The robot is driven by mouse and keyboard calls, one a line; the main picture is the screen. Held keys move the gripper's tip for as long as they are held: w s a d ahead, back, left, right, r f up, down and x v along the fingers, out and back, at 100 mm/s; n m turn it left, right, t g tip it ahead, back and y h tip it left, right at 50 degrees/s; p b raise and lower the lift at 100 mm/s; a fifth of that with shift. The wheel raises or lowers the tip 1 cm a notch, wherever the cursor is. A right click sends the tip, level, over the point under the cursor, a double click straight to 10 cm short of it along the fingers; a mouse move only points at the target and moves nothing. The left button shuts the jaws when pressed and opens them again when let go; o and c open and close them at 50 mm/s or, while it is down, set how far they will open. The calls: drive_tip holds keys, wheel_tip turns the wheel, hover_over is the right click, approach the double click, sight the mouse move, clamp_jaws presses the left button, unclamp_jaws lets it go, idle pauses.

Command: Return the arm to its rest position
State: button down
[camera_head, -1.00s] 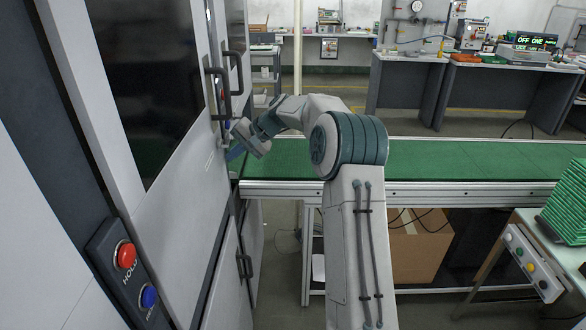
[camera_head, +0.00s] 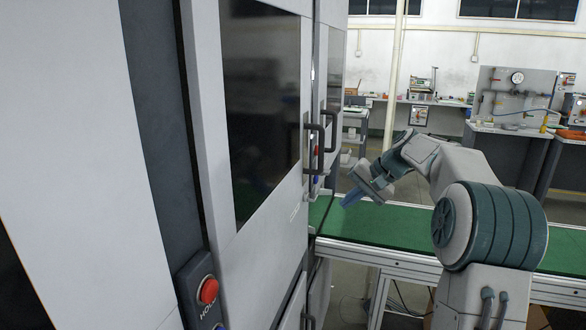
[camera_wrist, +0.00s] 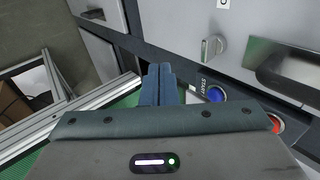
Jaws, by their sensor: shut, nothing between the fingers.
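My gripper (camera_head: 352,197) is at the end of my bent arm, in the middle of the head view, to the right of the grey cabinet's handles. Its blue fingers are together and hold nothing. In the wrist view the shut fingers (camera_wrist: 158,82) point toward the cabinet front, beside a blue START button (camera_wrist: 214,95). The fingers appear apart from the cabinet (camera_head: 262,130), though the exact gap is hard to judge.
A green conveyor (camera_head: 400,226) runs below my arm. Dark door handles (camera_head: 316,148) stick out of the cabinet. A red button (camera_wrist: 277,122) and a metal knob (camera_wrist: 212,47) are close to the fingers. Workbenches (camera_head: 510,135) stand at the back.

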drive_tip(key=s+a+f+n+g+h, duration=0.1)
drive_tip(key=s+a+h, duration=0.15)
drive_tip(key=s, duration=0.75)
drive_tip(key=s+a+n+h, duration=0.2)
drive_tip(key=s+a, duration=0.2)
drive_tip(key=s, duration=0.5)
drive_tip(key=s+f+n+h, duration=0.1)
drive_tip(key=s+f, duration=0.3)
drive_tip(key=s, duration=0.5)
drive_tip(key=s+f+n+h, duration=0.1)
drive_tip(key=s+f, duration=0.2)
drive_tip(key=s, duration=0.5)
drive_tip(key=shift+s+d+f, duration=0.35)
drive_tip(key=shift+d, duration=0.1)
